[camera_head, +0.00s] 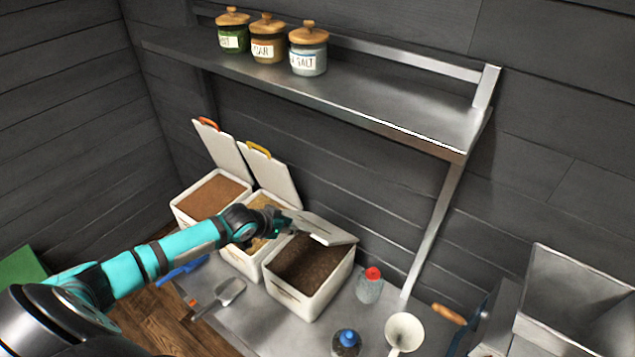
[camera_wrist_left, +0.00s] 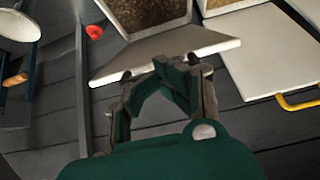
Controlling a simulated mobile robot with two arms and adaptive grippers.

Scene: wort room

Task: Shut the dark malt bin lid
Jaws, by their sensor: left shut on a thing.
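The dark malt bin (camera_head: 318,290) is the right-hand one of three white bins and holds dark brown grain (camera_head: 305,262). Its white lid (camera_head: 322,229) is partly lowered and tilted over the back of the opening, and the grain still shows. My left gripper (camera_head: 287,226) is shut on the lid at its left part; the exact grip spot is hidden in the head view. In the left wrist view, my left gripper (camera_wrist_left: 165,85) meets the edge of the lid (camera_wrist_left: 145,58), and its handle is hidden by the fingers. My right gripper is not in view.
Two other bins stand to the left, with pale grain (camera_head: 258,215) and brown grain (camera_head: 212,196), their lids upright. A shelf (camera_head: 390,105) hangs above.

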